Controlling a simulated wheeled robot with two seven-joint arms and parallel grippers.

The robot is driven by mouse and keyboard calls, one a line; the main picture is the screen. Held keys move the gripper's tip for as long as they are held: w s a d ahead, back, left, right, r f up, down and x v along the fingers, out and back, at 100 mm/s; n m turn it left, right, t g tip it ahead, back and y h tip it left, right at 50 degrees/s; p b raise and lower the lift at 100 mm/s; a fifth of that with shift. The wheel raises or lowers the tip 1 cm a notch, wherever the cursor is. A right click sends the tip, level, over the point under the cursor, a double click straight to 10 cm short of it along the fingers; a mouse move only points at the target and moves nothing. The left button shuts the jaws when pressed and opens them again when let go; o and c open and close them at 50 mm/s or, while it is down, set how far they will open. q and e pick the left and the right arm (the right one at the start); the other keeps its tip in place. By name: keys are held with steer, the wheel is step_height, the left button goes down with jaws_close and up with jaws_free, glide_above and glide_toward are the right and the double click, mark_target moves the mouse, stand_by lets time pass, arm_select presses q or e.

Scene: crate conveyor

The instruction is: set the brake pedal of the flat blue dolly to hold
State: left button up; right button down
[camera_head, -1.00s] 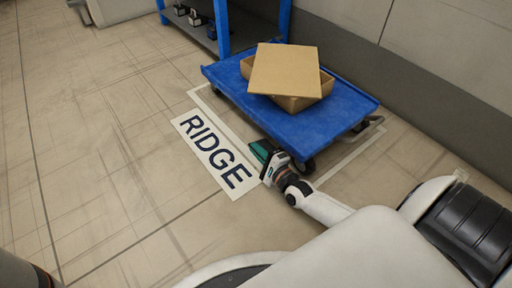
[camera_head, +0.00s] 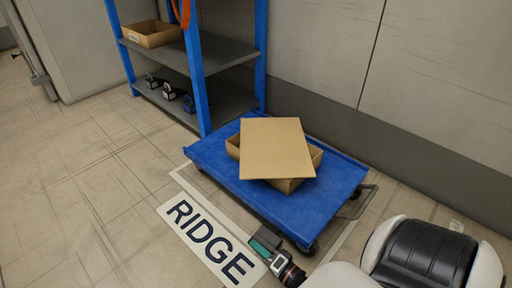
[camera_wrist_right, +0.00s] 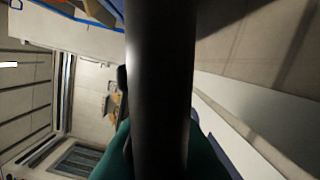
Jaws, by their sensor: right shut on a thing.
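The flat blue dolly (camera_head: 222,166) stands by the wall with a dark caster (camera_head: 311,248) under its near corner. My right gripper (camera_head: 266,240), with green fingers, is low beside that corner, at the dolly's near edge. In the right wrist view, a thick dark grey bar (camera_wrist_right: 162,80) runs down the middle between the green fingers, and the gripper is shut on it. The brake pedal cannot be made out apart from this bar, nor its setting. My left gripper is out of view.
An open cardboard box (camera_head: 288,185) with a flat board (camera_head: 276,146) on top sits on the dolly. A floor label reading RIDGE (camera_head: 208,243) lies in front. A blue shelf rack (camera_head: 197,85) stands behind. The tiled floor at left is clear.

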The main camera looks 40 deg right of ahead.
steer(key=shift+s+f, duration=0.25)
steer(key=c, duration=1.5)
jaws_free()
steer(key=shift+c, duration=0.2)
steer(key=shift+d+r, duration=0.1)
steer(key=shift+s, duration=0.1)
steer(key=shift+s+r+p, duration=0.1)
steer(key=shift+s+p, duration=0.25)
steer(key=shift+p, duration=0.05)
steer(key=s+p, duration=0.1)
steer(key=s, duration=0.2)
steer(key=s+p, duration=0.1)
steer(key=s, duration=0.3)
steer(key=s+p, duration=0.2)
steer(key=s, duration=0.1)
steer(key=shift+s+d, duration=0.15)
steer(key=shift+d, duration=0.25)
steer(key=shift+s, duration=0.4)
